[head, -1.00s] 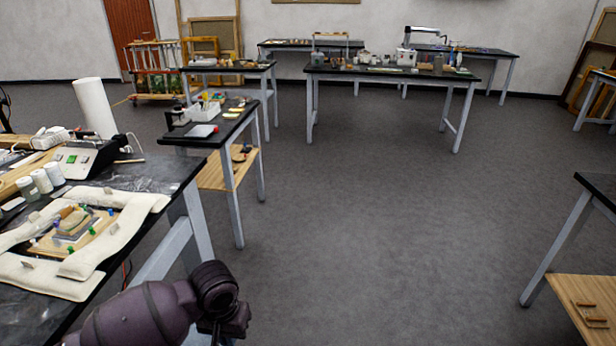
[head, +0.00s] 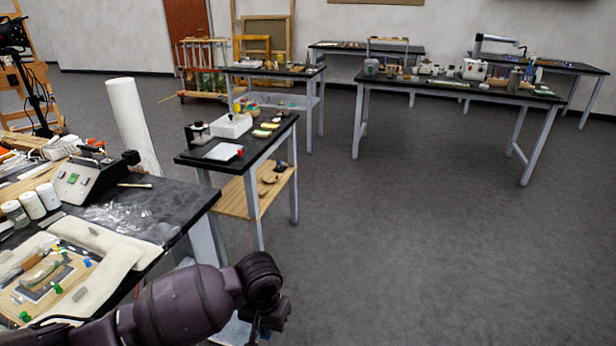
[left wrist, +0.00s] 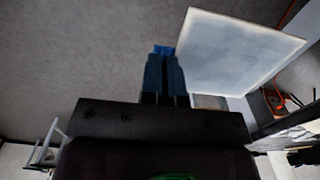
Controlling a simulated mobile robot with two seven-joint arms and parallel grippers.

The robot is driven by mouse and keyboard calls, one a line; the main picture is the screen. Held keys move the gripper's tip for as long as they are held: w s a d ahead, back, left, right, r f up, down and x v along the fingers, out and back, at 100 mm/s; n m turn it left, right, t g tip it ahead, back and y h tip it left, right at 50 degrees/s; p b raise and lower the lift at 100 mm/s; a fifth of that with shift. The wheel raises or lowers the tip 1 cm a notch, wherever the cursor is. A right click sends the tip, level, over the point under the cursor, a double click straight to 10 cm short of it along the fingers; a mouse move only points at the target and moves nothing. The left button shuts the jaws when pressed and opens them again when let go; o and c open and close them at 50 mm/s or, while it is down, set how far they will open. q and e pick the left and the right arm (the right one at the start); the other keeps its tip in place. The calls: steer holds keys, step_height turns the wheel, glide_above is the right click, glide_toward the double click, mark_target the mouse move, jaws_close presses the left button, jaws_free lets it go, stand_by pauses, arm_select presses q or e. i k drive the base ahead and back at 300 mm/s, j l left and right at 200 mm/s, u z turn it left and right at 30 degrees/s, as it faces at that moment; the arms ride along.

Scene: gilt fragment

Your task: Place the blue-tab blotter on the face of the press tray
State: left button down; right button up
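My left gripper (left wrist: 165,72) shows in the left wrist view with its two dark fingers close together on a small blue tab (left wrist: 163,49). A pale square sheet (left wrist: 238,52), seemingly the blue-tab blotter, spreads to the right of the fingers. In the head view my left arm comes in at the bottom and its wrist end (head: 262,290) hangs over the floor beside the near table; the fingertips are not clear there. A white pad with a red tab (head: 222,152) lies on the small black side table (head: 190,159). I cannot tell which thing is the press tray. My right gripper is not in view.
The floor (head: 420,250) to the right is clear. Other worktables stand behind.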

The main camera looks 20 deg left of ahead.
mark_target(225, 151)
steer(key=i+u, duration=0.15)
steer(key=i, duration=0.4)
steer(key=i+l+u, duration=0.1)
steer(key=i, duration=0.45)
steer(key=i+l+u, duration=0.15)
steer(key=i+u, duration=0.2)
steer(key=i+l+u, duration=0.3)
steer(key=i, duration=0.1)
